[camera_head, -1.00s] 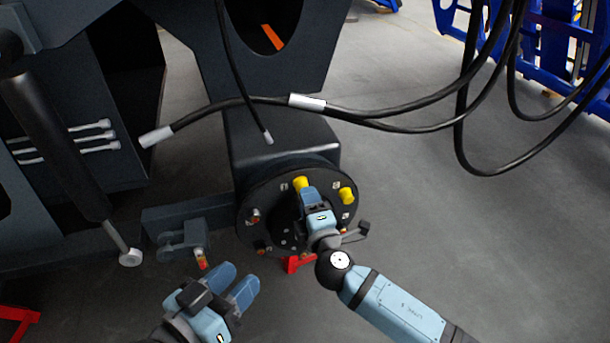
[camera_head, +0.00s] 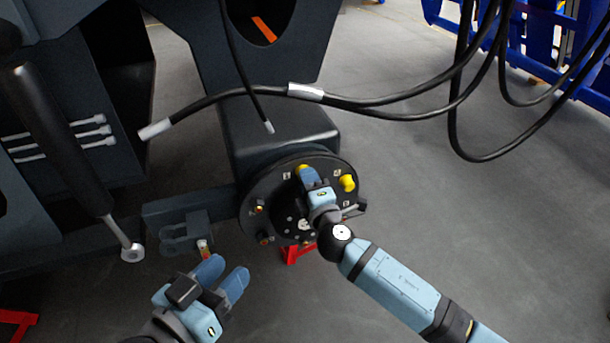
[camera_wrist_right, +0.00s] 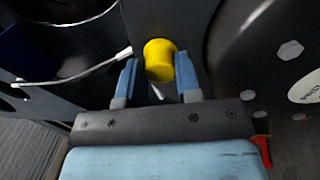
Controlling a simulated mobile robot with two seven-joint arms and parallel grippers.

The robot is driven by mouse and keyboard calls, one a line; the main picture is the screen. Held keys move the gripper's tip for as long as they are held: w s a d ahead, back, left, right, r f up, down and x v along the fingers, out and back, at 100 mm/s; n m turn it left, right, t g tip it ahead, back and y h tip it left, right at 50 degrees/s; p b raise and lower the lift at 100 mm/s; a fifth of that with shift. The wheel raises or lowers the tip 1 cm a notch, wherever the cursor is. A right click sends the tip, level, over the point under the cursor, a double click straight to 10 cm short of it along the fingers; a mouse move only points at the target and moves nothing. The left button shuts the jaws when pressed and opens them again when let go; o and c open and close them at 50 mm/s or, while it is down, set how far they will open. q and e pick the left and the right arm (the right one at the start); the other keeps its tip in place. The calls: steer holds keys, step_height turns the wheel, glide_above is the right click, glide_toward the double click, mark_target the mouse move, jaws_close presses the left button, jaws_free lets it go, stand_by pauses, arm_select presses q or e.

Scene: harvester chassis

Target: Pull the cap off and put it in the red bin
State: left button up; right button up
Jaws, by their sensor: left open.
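A yellow cap (camera_head: 303,169) sits at the top of a round dark plate (camera_head: 262,187) on the chassis. A second yellow cap (camera_head: 348,183) is on the plate's right side. My right gripper (camera_head: 308,176) is in front of the top cap and partly hides it. In the right wrist view, its two blue fingers (camera_wrist_right: 156,78) stand apart on either side of the yellow cap (camera_wrist_right: 159,55), with a small gap at the left finger; contact at the right finger is unclear. My left gripper (camera_head: 224,272) is open and empty, below and left of the plate. I cannot make out a red bin.
Black hoses (camera_head: 385,101) hang across above the plate. A dark cylinder rod (camera_head: 75,150) and a bracket (camera_head: 187,233) are at the left. A red part (camera_head: 298,253) shows under the plate and a red frame (camera_head: 15,325) at lower left. Floor on the right is clear.

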steer(key=shift+c, duration=0.5)
steer(key=shift+v, duration=2.55)
steer(key=shift+a+r, duration=0.1)
steer(key=shift+a, duration=0.05)
